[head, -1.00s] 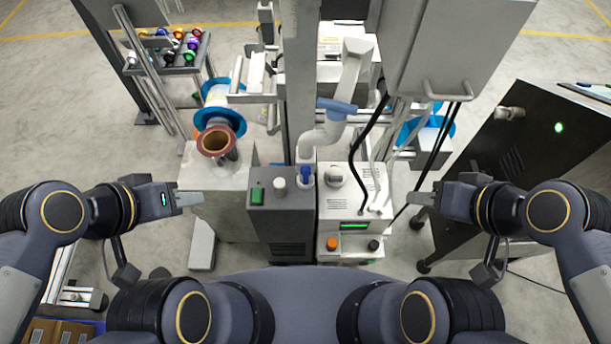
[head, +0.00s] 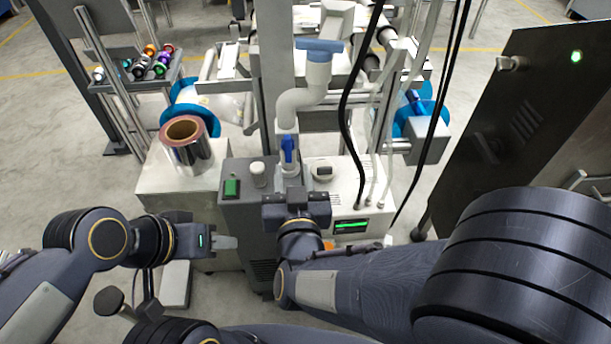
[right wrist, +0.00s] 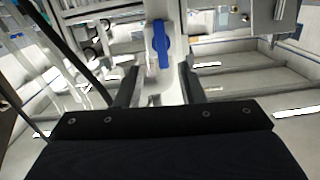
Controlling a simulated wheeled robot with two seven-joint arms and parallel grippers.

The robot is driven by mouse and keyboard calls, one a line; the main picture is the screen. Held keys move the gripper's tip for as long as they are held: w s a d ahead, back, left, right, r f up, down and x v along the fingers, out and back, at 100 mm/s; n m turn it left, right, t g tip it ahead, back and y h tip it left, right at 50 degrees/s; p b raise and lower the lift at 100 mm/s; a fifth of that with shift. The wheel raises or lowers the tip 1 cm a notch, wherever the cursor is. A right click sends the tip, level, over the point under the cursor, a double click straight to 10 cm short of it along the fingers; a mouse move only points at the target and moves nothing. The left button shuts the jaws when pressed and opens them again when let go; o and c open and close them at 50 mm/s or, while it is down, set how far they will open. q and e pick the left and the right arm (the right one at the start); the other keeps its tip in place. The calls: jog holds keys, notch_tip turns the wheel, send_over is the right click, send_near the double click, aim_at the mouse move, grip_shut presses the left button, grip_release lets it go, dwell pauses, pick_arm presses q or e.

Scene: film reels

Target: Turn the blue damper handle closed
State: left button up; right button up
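The blue damper handle (head: 288,149) sits upright on the light pipe (head: 290,108) above the grey machine box. It also shows in the right wrist view (right wrist: 160,44), where it stands lengthwise along the pipe. My right gripper (head: 290,186) is just in front of and below the handle. In the right wrist view its two fingers (right wrist: 160,85) are spread apart, one on each side of the pipe, with nothing between them at their near part. I cannot tell any contact with the handle. My left gripper (head: 235,243) is at the lower left, away from the handle; its finger gap is not clear.
A green button (head: 231,187) and a pale knob (head: 258,174) are on the grey box left of the handle. A dark cabinet (head: 525,110) stands at the right. Black cables (head: 345,110) hang right of the pipe. A film reel (head: 187,145) stands at the left.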

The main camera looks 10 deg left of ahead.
aim_at(288, 149)
pick_arm(q)
jog(key=shift+d+f+b, duration=0.15)
jog(key=shift+f+b, duration=0.3)
jog(key=shift+f, duration=0.35)
pick_arm(e)
jog(key=shift+t, duration=0.5)
jog(key=x, duration=0.7)
jog(key=shift+s+a+f, duration=0.1)
jog(key=shift+a+f, duration=0.1)
jog(key=shift+f, duration=0.05)
jog(key=c, duration=0.7)
